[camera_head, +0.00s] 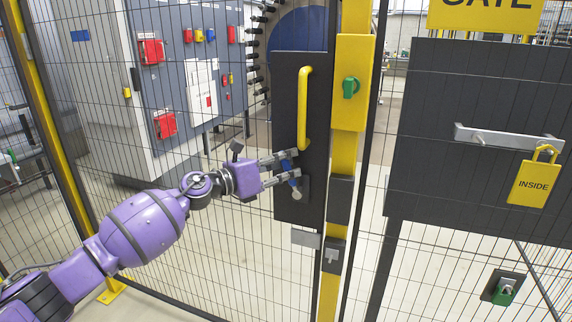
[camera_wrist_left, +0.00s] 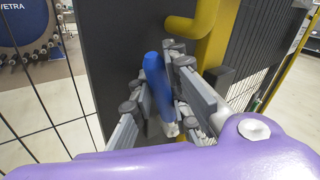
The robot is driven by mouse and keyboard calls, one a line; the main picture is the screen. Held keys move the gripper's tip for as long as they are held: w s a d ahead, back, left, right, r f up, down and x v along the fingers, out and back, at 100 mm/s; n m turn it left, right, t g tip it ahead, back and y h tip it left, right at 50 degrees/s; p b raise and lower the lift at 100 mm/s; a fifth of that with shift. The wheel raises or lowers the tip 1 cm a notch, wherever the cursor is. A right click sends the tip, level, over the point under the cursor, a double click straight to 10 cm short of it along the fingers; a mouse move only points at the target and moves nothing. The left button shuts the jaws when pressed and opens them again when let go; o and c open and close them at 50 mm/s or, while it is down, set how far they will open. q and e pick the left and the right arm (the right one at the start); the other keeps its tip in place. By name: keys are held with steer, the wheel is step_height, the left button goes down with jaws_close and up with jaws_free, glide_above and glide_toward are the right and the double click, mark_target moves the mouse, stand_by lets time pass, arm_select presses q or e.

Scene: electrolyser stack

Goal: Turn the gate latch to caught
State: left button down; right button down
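The gate latch is a blue lever (camera_head: 287,165) with a pale metal end on the dark door plate (camera_head: 288,100), below the yellow pull handle. The lever stands nearly upright, its top leaning slightly left. My left gripper (camera_head: 294,164) reaches it from the left, one finger higher and one lower, with blue showing between them. In the left wrist view the lever (camera_wrist_left: 157,85) lies between the spread fingers of my left gripper (camera_wrist_left: 155,88). The gripper looks open; whether a finger touches the lever is unclear. My right gripper is out of view.
The yellow pull handle (camera_head: 303,108) stands out just above my gripper. A yellow post (camera_head: 347,150) with a green knob (camera_head: 350,88) is to the right. Wire mesh (camera_head: 215,240) flanks the plate. A yellow "INSIDE" padlock (camera_head: 529,184) hangs at far right.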

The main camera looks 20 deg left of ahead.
arm_select(q)
steer(key=shift+f, duration=0.1)
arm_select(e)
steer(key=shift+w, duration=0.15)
